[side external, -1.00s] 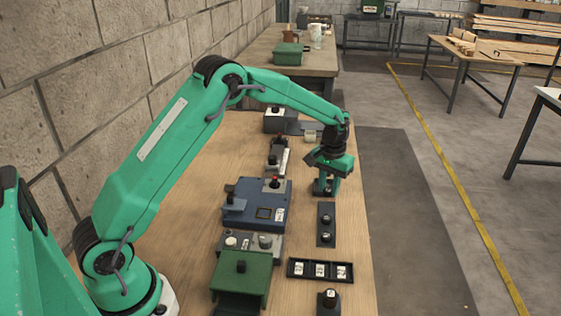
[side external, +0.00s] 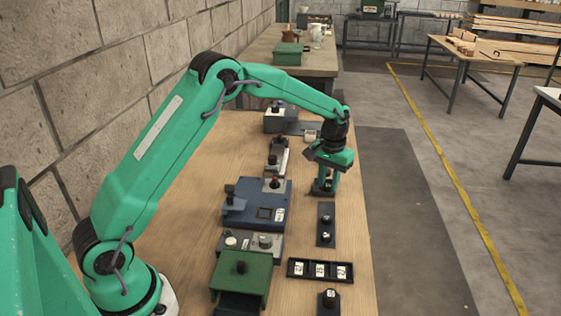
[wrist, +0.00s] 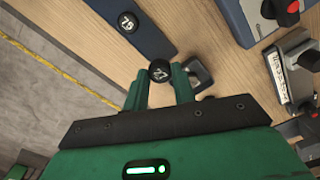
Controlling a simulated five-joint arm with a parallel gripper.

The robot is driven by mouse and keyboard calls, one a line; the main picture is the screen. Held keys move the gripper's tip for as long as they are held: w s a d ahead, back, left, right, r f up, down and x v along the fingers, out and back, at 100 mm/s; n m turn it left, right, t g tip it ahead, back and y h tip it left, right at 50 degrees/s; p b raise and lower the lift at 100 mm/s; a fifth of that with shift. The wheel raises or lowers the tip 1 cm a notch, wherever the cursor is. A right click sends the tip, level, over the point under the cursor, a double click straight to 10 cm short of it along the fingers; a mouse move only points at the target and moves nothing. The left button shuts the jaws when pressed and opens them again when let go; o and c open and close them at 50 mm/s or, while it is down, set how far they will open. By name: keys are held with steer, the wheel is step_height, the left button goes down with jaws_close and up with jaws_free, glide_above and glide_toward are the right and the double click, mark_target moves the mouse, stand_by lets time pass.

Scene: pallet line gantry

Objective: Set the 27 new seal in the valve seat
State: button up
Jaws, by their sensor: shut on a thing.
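My gripper (wrist: 170,88) is shut on a small round black piece (wrist: 160,70) with a white number that appears to be 27, held between the fingertips. In the side view my gripper (side external: 325,183) is low over the table's right side, and the held piece is too small to make out there. A grey square block (wrist: 197,75) is beside the right finger in the wrist view. I cannot tell which part is the valve seat.
A black tray (side external: 320,279) holds three white numbered cards. A green box (side external: 241,268) and grey units stand at left. Bare wood shows along the table's right edge.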

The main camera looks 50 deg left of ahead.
steer(key=s+a+r, duration=0.3)
steer(key=s+a, duration=0.1)
steer(key=s, duration=0.4)
glide_above(264, 213)
steer(key=shift+r, duration=0.4)
steer(key=shift+f, duration=0.2)
steer(key=shift+f, duration=2.9)
steer(key=shift+f, duration=0.45)
steer(key=o, duration=1.3)
